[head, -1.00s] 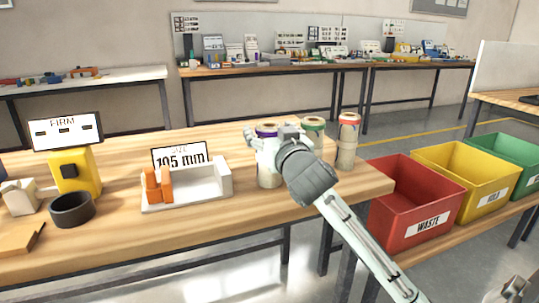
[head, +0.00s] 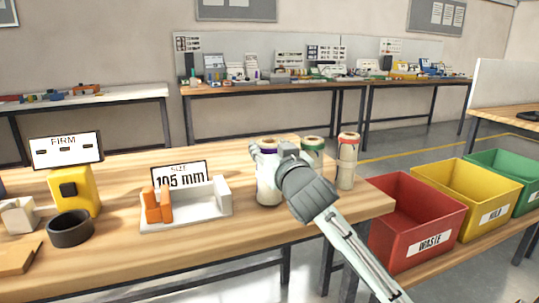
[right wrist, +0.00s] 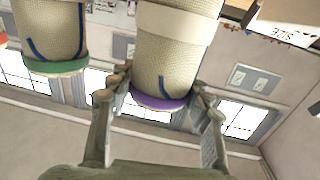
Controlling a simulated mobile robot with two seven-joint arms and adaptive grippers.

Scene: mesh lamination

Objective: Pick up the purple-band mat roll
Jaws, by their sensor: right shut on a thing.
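The purple-band mat roll (head: 268,188) stands upright near the right end of the wooden bench, a pale cylinder with a purple band at its top. My right gripper (head: 265,153) is shut on its upper part, and hides some of the roll. In the right wrist view the roll (right wrist: 170,65) lies between the two fingers (right wrist: 158,97), with its purple end near the fingertips. The roll appears to rest on the bench; I see no clear gap under it. My left gripper is not in view.
A green-band roll (head: 312,144) stands close to the right of the held roll, with a red-topped roll (head: 347,163) beyond. A white holder (head: 205,205) with orange blocks is to the left. Red (head: 420,222), yellow (head: 455,190) and green (head: 505,172) bins stand at right.

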